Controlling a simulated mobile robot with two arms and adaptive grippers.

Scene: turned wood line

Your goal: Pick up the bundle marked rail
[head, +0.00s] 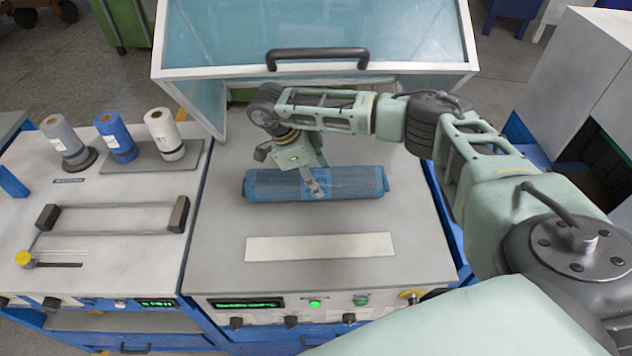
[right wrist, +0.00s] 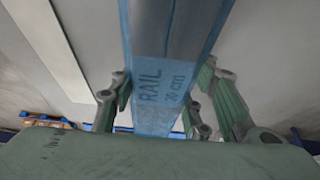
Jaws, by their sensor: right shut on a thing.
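The bundle marked rail (head: 350,182) is a long blue-wrapped bundle on the grey top of the machine with the raised clear hood. In the right wrist view the bundle (right wrist: 165,60) carries the printed words "RAIL" and "70 cm". My right gripper (head: 313,190) reaches down over the bundle's middle. In the right wrist view its fingers (right wrist: 160,105) stand on both sides of the bundle, shut on it. The bundle lies level; I cannot tell whether it touches the surface. My left gripper is not in view.
A pale strip (head: 320,247) lies in front of the bundle. The clear hood (head: 318,73) with a dark handle stands raised behind. On the left bench are grey, blue and white rolls (head: 116,137) and a sealer bar (head: 115,204).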

